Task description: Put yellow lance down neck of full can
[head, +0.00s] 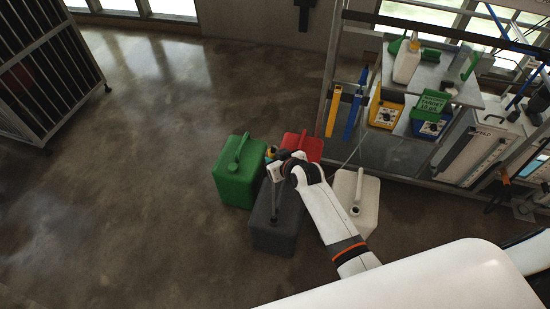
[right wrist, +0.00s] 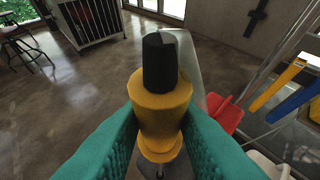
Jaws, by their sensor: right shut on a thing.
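My right gripper (head: 270,156) is above the cluster of cans, its arm coming in from the lower right. In the right wrist view its teal fingers (right wrist: 160,130) are shut on the yellow lance (right wrist: 160,102), whose body is yellow with a black top. A thin rod shows below the yellow body. Four-sided cans stand on the floor: a green can (head: 233,182), a red can (head: 306,146), a dark grey can (head: 275,236) and a white can (head: 358,190). The gripper hides part of the grey and red cans. I cannot tell whether the lance's lower end is inside a neck.
A metal rack (head: 394,160) at the right holds bottles, yellow and blue tubs (head: 386,112), and hanging yellow (head: 333,111) and blue strips. A barred cage (head: 47,65) stands at the upper left. The floor left of the cans is clear.

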